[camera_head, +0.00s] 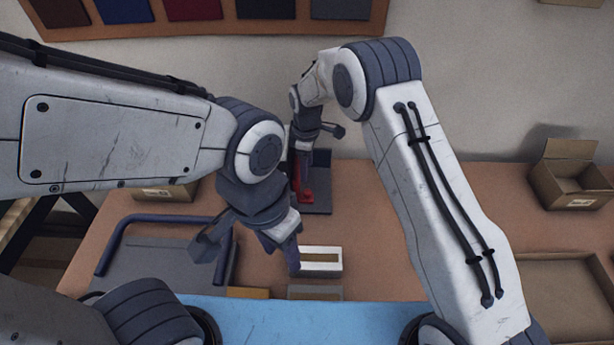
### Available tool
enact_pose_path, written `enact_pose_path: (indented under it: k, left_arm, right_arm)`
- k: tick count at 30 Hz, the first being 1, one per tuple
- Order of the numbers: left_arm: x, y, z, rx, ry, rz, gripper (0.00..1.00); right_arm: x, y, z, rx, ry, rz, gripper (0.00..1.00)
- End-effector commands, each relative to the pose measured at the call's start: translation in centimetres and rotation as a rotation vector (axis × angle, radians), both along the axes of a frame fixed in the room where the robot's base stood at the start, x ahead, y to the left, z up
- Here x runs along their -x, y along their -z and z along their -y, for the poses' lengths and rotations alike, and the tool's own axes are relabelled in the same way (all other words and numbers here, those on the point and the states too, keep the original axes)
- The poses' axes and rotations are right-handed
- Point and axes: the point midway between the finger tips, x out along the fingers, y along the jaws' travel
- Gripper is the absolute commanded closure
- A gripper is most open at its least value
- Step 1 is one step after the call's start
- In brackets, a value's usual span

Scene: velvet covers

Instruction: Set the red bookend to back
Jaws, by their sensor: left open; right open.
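The red bookend (306,196) stands at the back middle of the table, on or against a dark grey stand (321,205). Its upper part is hidden behind my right gripper and wrist. My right gripper (315,135) is open, reaching down just above and in front of the bookend; I cannot tell whether it touches it. My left gripper (246,252) is open and empty, lower and to the left, over the middle of the table.
A grey tray with a blue rail (150,262) lies left. A white block (321,262) and a grey block (315,292) lie near a blue mat (330,318). Cardboard boxes stand back left (165,193) and right (572,182). A shallow brown tray (560,290) lies right.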

Motion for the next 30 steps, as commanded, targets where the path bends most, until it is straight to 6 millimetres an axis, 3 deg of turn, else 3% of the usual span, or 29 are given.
enact_pose_path:
  k: [5,18,30]
  left_arm:
    - [0.0,-0.9,0.0,0.0,0.0,0.0,0.5]
    - [0.0,-3.3,0.0,0.0,0.001,0.0,0.5]
    - [0.0,-3.5,0.0,0.0,0.002,0.0,0.5]
  right_arm:
    - [0.1,1.7,0.2,0.002,0.003,-0.005,0.36]
    - [0.1,9.2,0.1,0.001,0.002,-0.002,0.36]
    - [0.0,10.3,0.0,0.0,0.0,0.0,0.36]
